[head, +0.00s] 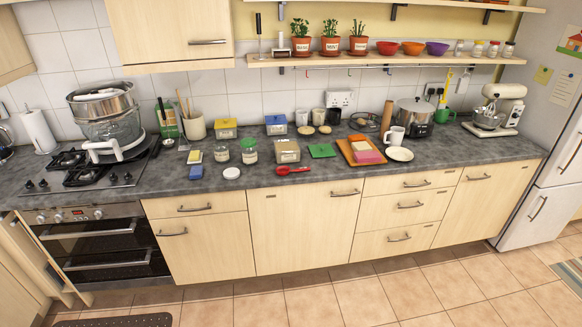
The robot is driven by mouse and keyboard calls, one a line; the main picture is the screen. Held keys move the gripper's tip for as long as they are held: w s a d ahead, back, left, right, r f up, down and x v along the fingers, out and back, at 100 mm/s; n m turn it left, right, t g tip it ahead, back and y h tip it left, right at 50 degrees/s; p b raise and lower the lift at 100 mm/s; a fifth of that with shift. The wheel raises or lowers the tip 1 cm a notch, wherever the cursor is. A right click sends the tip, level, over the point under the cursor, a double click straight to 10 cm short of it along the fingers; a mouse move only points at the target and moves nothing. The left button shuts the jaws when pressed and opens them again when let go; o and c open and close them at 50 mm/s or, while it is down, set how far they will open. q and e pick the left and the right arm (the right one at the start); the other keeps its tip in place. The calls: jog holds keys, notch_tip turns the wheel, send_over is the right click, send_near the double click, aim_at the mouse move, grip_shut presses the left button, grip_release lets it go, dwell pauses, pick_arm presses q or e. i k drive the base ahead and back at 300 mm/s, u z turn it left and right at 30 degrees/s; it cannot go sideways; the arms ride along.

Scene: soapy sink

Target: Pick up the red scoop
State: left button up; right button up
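The red scoop (292,171) lies on the dark grey countertop (335,180), close to its front edge. Its rounded end is at the left and its handle points right. Neither of my grippers shows in the head view, and nothing touches the scoop from above.
Behind the scoop stand a square jar (287,151) and a green square item (321,151). To its left are a white round lid (231,173) and a green-lidded glass jar (249,152). An orange tray (348,156) lies to the right. An open cabinet door (47,262) juts out at lower left.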

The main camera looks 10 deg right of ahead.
aim_at(283, 170)
jog(key=z, duration=1)
jog(key=i, duration=2.15)
jog(key=u, duration=0.8)
